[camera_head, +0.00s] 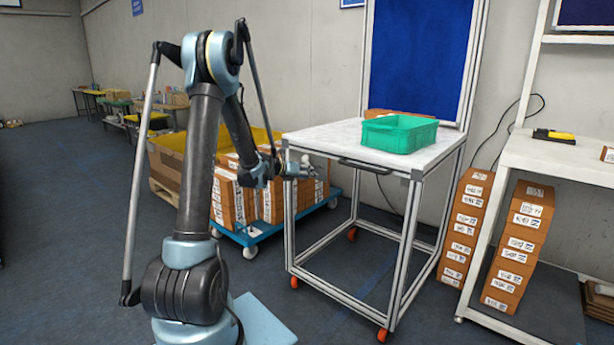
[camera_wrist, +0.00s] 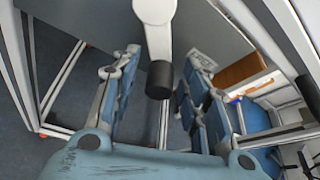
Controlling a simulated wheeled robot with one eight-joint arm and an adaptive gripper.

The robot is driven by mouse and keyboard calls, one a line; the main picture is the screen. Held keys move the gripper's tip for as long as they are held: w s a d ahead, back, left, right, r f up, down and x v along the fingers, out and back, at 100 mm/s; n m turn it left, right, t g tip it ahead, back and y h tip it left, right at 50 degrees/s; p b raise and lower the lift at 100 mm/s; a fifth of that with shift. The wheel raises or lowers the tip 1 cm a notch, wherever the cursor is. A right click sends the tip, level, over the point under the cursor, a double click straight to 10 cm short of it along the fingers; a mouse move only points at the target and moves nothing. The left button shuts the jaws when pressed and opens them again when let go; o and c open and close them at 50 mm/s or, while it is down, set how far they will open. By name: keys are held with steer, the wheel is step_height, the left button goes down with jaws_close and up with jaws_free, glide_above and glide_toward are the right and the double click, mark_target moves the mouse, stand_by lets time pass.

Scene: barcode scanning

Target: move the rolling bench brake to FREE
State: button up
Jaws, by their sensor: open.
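The rolling bench (camera_head: 317,133) has a white top, a pale metal frame and orange casters. In the wrist view a pale grey brake lever (camera_wrist: 155,12) with a black knob (camera_wrist: 159,80) comes down from the top of the picture. My gripper (camera_head: 302,167) is at the bench's left front corner, just below the top. In the wrist view my gripper (camera_wrist: 161,64) is open, with one finger on each side of the lever. A gap shows between each finger and the knob.
A teal crate (camera_head: 399,133) stands on the bench top, and a black handle (camera_head: 374,167) runs along its front edge. A blue cart (camera_head: 259,236) with cardboard boxes is behind and left. A white table (camera_head: 555,153) stands right. Open floor lies in front.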

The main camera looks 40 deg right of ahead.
steer(key=v, duration=1.1)
steer(key=shift+a, duration=0.35)
steer(key=shift+r, duration=0.1)
steer(key=s+a+m+t+y, duration=0.1)
steer(key=a+m+t+y, duration=0.35)
steer(key=a, duration=1.05)
steer(key=s+a+m+g+y, duration=0.15)
steer(key=a+m, duration=0.55)
steer(key=a, duration=0.8)
steer(key=s+a+f+m+y, duration=0.3)
steer(key=s+a, duration=0.4)
steer(key=a, duration=0.6)
steer(key=s+a+f+m+y, duration=0.4)
steer(key=s+a+m, duration=0.3)
steer(key=a, duration=0.6)
steer(key=shift+s+f+m+y, duration=0.2)
steer(key=shift+s+m+y, duration=0.2)
steer(key=shift+s, duration=0.25)
steer(key=shift+a, duration=0.1)
